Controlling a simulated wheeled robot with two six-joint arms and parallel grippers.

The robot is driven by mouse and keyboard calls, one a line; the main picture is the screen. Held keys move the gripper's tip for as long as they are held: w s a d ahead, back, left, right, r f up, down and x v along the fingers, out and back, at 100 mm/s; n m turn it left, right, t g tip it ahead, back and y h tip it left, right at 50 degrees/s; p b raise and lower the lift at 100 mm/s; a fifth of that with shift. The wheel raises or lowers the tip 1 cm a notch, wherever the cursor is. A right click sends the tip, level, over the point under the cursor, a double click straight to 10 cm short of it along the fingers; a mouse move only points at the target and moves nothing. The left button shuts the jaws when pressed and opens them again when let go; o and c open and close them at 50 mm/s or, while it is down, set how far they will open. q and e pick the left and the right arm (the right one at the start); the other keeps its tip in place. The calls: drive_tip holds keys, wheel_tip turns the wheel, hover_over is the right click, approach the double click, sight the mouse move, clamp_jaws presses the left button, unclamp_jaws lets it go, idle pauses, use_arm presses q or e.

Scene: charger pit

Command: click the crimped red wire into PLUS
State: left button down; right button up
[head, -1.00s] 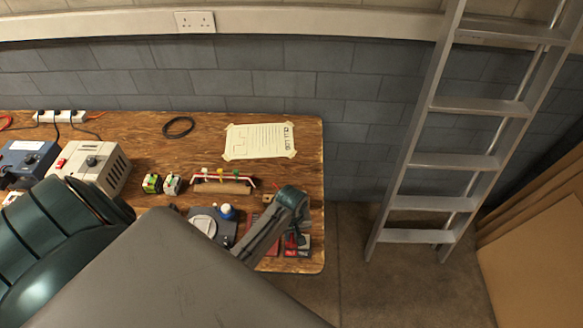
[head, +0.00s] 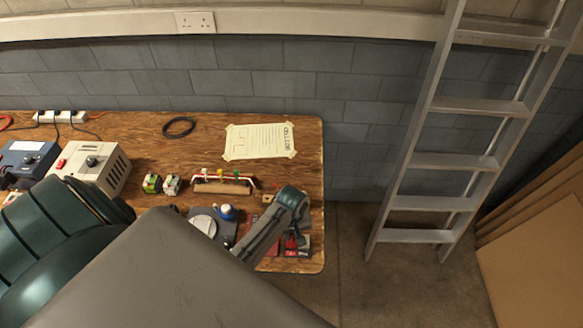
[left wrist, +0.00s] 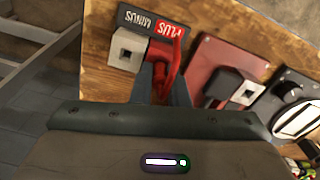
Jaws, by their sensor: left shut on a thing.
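My left gripper (head: 296,238) hangs over the front right corner of the bench. In the left wrist view its fingers (left wrist: 162,88) are shut on the red wire (left wrist: 176,58), which runs up between them in a bend. The wire is at the block behind the red PLUS label (left wrist: 170,30); the fingers hide its end, so I cannot tell whether it is seated. The black MINUS label (left wrist: 136,20) is beside PLUS, with a pale square terminal (left wrist: 125,48) under it. My right gripper is in neither view.
A red plate (left wrist: 212,56) with a dark block and pale terminal is close by. A black panel with a dial (left wrist: 290,90) is beyond it. A ladder (head: 415,165) stands right.

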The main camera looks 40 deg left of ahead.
use_arm(q)
drive_tip(key=c, duration=2)
unclamp_jaws()
clamp_jaws()
drive_tip(key=shift+f, duration=0.2)
drive_tip(key=o, duration=0.7)
unclamp_jaws()
